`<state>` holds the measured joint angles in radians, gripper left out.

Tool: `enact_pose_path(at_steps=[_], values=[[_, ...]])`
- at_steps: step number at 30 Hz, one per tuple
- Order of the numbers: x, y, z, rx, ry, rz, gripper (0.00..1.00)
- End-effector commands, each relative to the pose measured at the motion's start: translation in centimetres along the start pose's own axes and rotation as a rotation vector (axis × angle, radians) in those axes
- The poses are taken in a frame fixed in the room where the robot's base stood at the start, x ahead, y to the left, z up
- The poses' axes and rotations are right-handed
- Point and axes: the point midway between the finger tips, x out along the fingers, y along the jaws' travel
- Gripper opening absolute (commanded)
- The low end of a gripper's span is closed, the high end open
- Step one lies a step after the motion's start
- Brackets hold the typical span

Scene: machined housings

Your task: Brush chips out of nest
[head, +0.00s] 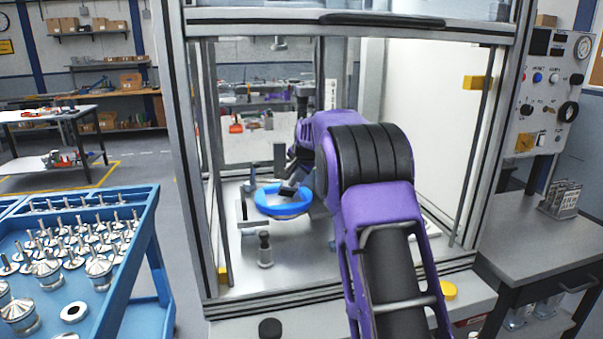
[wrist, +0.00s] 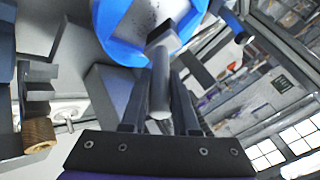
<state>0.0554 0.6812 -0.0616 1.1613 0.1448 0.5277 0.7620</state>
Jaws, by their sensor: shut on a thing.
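The nest is a blue ring (head: 283,208) on the light base plate inside the enclosure. It also shows at the top of the wrist view (wrist: 118,45), with small dark specks on the pale surface inside it. My gripper (wrist: 160,100) is shut on a grey bar-like tool, seemingly the brush (wrist: 160,80). Its far end lies over the near rim of the ring. Bristles cannot be made out, and I cannot tell whether it touches the nest. In the head view my gripper (head: 289,187) is over the ring, partly hidden by my purple arm.
The enclosure's metal frame posts (head: 200,160) stand close on both sides. A short grey post (head: 265,250) stands in front of the ring, and an upright dark block (head: 279,155) behind it. A blue cart (head: 150,215) with metal parts is at left, a control panel (head: 548,85) at right.

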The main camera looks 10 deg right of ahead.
Motion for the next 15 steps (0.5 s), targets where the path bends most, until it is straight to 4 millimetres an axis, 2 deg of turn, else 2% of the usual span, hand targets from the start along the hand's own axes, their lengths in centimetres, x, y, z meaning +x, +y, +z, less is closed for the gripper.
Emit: enact_pose_path(at_steps=[9,15], values=[[-0.1,-1.6,2.2,-0.002,-0.002,0.001,0.00],[-0.1,-1.5,2.0,0.000,0.000,0.001,0.00]])
